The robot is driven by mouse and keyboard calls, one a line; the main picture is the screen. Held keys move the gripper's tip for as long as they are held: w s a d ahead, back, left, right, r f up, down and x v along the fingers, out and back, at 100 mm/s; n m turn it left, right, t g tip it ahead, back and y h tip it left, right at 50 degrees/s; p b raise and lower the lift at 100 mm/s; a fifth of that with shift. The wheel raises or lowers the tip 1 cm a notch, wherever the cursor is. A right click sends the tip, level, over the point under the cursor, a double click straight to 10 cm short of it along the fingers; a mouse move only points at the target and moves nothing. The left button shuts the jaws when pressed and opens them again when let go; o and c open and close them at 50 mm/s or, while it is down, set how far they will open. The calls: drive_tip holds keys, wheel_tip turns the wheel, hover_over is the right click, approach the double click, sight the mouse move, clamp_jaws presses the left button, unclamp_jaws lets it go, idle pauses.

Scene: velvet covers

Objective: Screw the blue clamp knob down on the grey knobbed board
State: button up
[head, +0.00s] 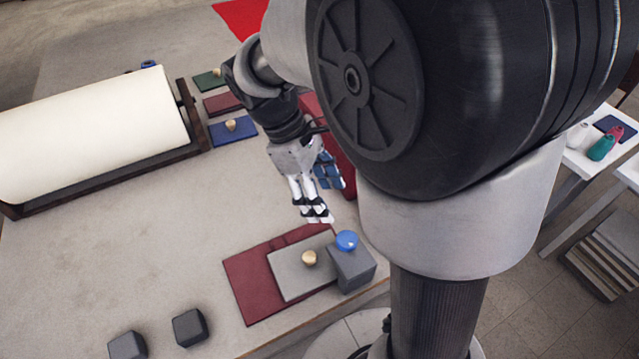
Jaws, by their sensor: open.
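The grey board (285,278) lies on a dark red sheet (250,292) near the front of the table and carries a brass knob (309,258). A dark grey block (352,270) stands at the board's right end, overlapping its edge in the picture. The round blue clamp knob (346,240) is on top of this block; its thread is hidden. My gripper (317,214) is open and empty, pointing down just behind the board and the blue knob, apart from both. Its height above the table is hard to tell.
Two dark blocks (190,327) stand at the front left. A large cream roll (90,135) lies on a stand at left. Green, red and blue knobbed boards (235,132) lie behind. A red object and blue pieces (328,170) are partly hidden by my arm. The table's left middle is clear.

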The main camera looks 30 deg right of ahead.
sight(347, 239)
drive_tip(key=b+x, duration=0.4)
drive_tip(key=x, duration=0.9)
drive_tip(key=shift+a+f, duration=0.1)
drive_tip(key=shift+f, duration=0.1)
drive_tip(key=shift+c, duration=0.3)
drive_tip(key=c, duration=1)
drive_tip(key=m+p, duration=0.2)
drive_tip(key=m+g+y+p, duration=0.1)
drive_tip(key=m, duration=0.1)
drive_tip(key=shift+w+r+m+y+p, duration=0.1)
drive_tip(key=shift+r+m+y+p, duration=0.05)
drive_tip(key=shift+m+y+p, duration=0.2)
drive_tip(key=m+p, duration=0.1)
drive_tip(key=m, duration=0.1)
drive_tip(key=m+y+p, duration=0.1)
drive_tip(key=m, duration=0.1)
drive_tip(key=m+y+p, duration=0.1)
drive_tip(key=m, duration=0.1)
drive_tip(key=shift+d, duration=0.3)
